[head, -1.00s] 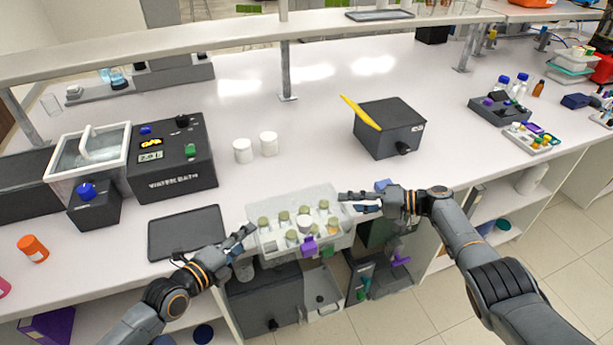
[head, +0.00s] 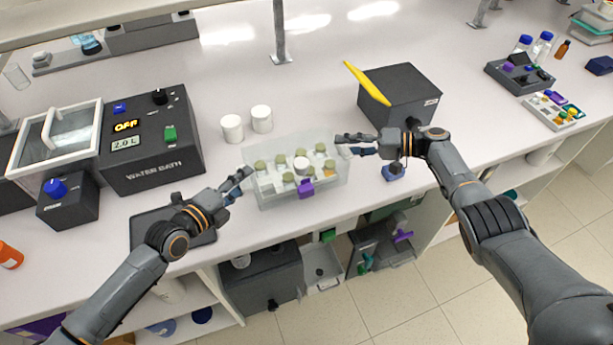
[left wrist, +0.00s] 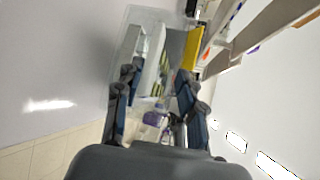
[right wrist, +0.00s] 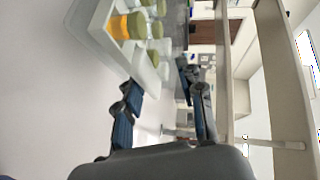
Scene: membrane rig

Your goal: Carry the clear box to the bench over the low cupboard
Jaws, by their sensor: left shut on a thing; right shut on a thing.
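The clear box (head: 262,202) holds several jars with olive-green lids, a white-lidded jar and a purple clip on its front. The box also shows between the fingers in the left wrist view (left wrist: 150,75) and in the right wrist view (right wrist: 100,40). I cannot tell whether its bottom touches the bench.
A dark flat plate (head: 150,225) lies beneath my left arm.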

